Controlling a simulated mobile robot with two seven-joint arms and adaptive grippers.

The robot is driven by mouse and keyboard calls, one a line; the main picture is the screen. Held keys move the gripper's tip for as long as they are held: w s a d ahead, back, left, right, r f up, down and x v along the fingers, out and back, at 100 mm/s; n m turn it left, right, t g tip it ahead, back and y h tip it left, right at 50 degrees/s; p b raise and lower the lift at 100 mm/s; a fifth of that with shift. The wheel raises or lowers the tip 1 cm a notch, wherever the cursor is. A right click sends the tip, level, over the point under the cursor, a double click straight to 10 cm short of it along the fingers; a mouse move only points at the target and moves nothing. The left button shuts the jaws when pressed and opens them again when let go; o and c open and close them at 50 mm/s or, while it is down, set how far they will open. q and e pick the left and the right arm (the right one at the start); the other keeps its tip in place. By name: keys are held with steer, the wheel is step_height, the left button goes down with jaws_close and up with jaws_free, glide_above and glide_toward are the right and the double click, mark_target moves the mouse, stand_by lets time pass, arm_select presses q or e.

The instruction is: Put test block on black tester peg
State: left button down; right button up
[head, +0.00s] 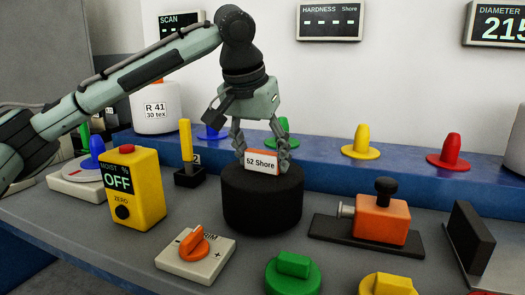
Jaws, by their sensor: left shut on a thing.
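My left gripper (262,160) points down from above and is shut on that top part, behind the label. My right gripper is out of view.
An orange device (380,218) with a black knob stands right. A yellow OFF box (135,188), an orange dial (195,250) and a green button (293,272) stand around the cylinder. Coloured pegs, such as a yellow one (361,142), line the blue ledge behind.

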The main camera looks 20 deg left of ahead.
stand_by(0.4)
arm_select(q)
steer(key=shift+f, duration=0.1)
steer(key=shift+f, duration=0.2)
steer(key=shift+c, duration=1.9)
jaws_free()
steer(key=shift+f, duration=0.2)
steer(key=v, duration=1.2)
steer(key=shift+r, duration=0.1)
